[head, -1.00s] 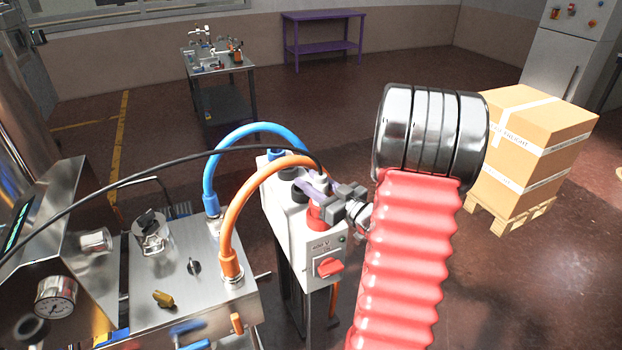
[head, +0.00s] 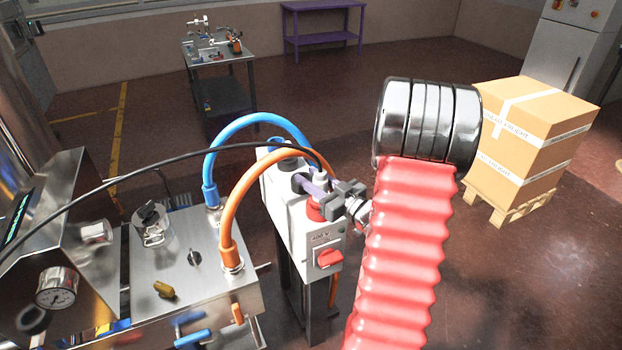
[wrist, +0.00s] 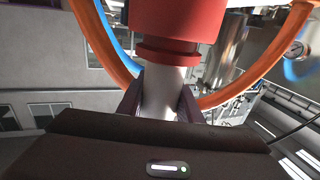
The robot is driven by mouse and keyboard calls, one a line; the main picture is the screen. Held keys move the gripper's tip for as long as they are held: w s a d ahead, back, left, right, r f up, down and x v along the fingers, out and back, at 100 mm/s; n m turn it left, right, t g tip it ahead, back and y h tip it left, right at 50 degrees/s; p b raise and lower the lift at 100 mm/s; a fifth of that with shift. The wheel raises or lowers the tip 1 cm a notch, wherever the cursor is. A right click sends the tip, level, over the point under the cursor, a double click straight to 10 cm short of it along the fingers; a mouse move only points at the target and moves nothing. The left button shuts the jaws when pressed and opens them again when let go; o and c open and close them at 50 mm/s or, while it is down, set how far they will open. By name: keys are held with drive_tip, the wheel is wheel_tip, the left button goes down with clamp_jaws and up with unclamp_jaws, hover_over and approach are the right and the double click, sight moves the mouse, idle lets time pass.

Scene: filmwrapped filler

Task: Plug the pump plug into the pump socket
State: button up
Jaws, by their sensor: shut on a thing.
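My gripper (head: 321,190) is shut on the pump plug, above the near right end of the grey socket box (head: 287,215). The pump plug (head: 319,174) has a pale body, and a black cable leaves its top and arches left. A red part (head: 316,210) sits directly below the pale body. In the wrist view, the pale plug body (wrist: 160,92) is between my dark purple fingers, with a red collar and a wider red cylinder (wrist: 178,20) against its end. I cannot tell where plug ends and pump socket begins, or how deep it sits.
An orange hose (head: 238,185) and a blue hose (head: 240,120) arch close to the left of the box. A steel machine (head: 180,260) with a gauge stands left. A carton (head: 530,130) on a pallet is at the right.

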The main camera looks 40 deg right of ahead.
drive_tip(key=shift+f, duration=0.35)
idle(0.8)
drive_tip(key=o, duration=1.3)
drive_tip(key=s, duration=1.3)
drive_tip(key=shift+s+d, duration=0.2)
drive_tip(key=shift+s, duration=0.2)
